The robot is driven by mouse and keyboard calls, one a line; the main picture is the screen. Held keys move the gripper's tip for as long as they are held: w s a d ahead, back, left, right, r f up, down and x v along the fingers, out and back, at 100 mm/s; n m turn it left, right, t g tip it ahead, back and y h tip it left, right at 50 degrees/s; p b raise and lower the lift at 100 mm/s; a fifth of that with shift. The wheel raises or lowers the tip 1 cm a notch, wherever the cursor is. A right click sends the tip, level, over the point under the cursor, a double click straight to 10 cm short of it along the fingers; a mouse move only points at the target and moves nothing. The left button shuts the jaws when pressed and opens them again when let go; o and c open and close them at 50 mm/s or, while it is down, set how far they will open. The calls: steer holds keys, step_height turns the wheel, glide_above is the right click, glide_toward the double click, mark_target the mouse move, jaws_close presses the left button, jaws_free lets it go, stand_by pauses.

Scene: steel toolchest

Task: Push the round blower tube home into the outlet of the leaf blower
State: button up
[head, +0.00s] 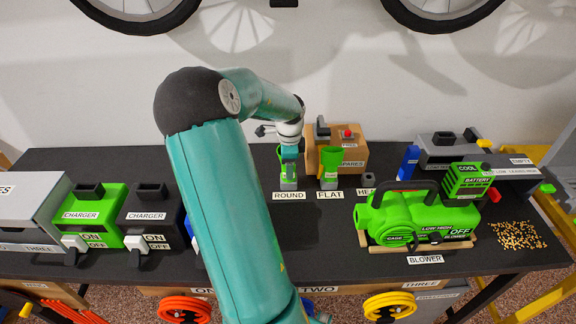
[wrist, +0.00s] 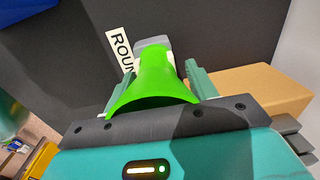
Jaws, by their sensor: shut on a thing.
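The round blower tube (head: 289,168) is green with a grey lower end. It stands at the ROUND label on the black bench, with my gripper (head: 289,153) at its upper part. In the wrist view the tube (wrist: 154,88) sits between the two fingers of my gripper (wrist: 170,88), which are shut on it. Whether its grey end still touches its stand is hard to tell. The green leaf blower (head: 405,215) rests on a wooden base to the right, beside the BLOWER label. Its outlet is not clearly visible from here.
The green flat tube (head: 331,165) stands just right of the round one. A cardboard SPARES box (head: 345,155) is behind them. Green and black chargers (head: 95,215) stand at left. Yellow grains (head: 518,235) lie right of the blower. The bench front before the tubes looks clear.

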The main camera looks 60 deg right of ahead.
steer(key=shift+s+a+f+y, duration=0.2)
steer(key=shift+a+f, duration=0.2)
steer(key=shift+f, duration=0.2)
steer(key=shift+s+a+f+y, duration=0.1)
steer(key=shift+a+f+y, duration=0.1)
steer(key=shift+a+f, duration=0.3)
steer(key=shift+c, duration=0.3)
steer(key=shift+w+d+r, duration=0.1)
steer(key=shift+d+r, duration=0.05)
steer(key=shift+r, duration=0.95)
steer(key=shift+c, duration=0.7)
steer(key=shift+r, duration=0.2)
steer(key=shift+c, duration=1.2)
steer(key=shift+r, duration=1.55)
jaws_close()
steer(key=shift+r, duration=0.1)
steer(key=shift+d, duration=0.1)
